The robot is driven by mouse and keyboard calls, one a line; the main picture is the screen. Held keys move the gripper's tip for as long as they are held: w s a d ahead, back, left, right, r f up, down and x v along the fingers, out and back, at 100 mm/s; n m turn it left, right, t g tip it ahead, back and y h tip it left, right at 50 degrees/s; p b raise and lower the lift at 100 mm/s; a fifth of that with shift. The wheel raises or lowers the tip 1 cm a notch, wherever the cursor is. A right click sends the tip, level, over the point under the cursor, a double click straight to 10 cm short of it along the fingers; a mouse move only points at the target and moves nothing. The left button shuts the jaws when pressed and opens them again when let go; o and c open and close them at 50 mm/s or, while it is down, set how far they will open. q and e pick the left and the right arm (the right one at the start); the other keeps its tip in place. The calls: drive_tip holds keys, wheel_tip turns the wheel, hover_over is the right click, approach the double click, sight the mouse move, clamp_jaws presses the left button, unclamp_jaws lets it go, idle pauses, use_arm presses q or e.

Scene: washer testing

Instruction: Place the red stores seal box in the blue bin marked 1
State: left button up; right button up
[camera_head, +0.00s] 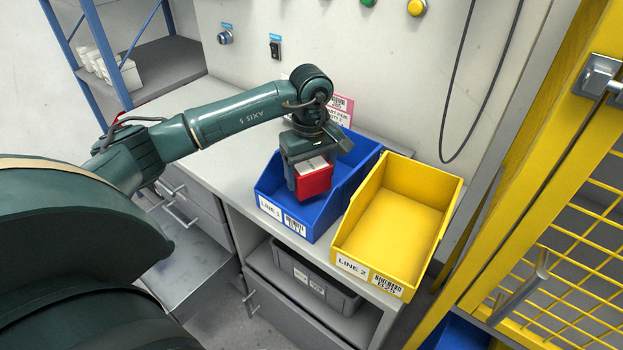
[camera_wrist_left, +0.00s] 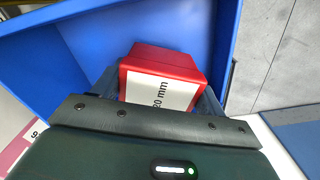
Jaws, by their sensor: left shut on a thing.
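The red stores seal box (camera_head: 314,183) has a white label on its upper face. My left gripper (camera_head: 308,172) is shut on it and holds it over the blue bin (camera_head: 270,199), which is marked "LINE 1". In the left wrist view the red box (camera_wrist_left: 166,62) shows between the fingers, with "20 mm" on its label and the blue bin's wall (camera_wrist_left: 228,30) around it. I cannot tell whether the box touches the bin's floor. The gripper hides part of the bin's inside. My right gripper is not in view.
An empty yellow bin (camera_head: 398,215) marked "LINE 2" stands to the right of the blue bin on the bench (camera_head: 235,165). A pink card (camera_head: 340,108) stands behind the blue bin. A grey crate (camera_head: 310,280) sits on the shelf below. A yellow mesh guard (camera_head: 560,230) is at the right.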

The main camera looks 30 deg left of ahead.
sight(311, 182)
use_arm(q)
wheel_tip(311, 182, down, 2)
drive_tip(key=shift+f, duration=0.55)
drive_tip(key=o, duration=1)
drive_tip(key=shift+r, duration=0.1)
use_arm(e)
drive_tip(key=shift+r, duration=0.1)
use_arm(q)
drive_tip(key=shift+r, duration=0.25)
wheel_tip(311, 182, up, 11)
drive_tip(key=shift+f+b, duration=0.2)
drive_tip(key=shift+b, duration=0.4)
drive_tip(key=shift+r, duration=0.55)
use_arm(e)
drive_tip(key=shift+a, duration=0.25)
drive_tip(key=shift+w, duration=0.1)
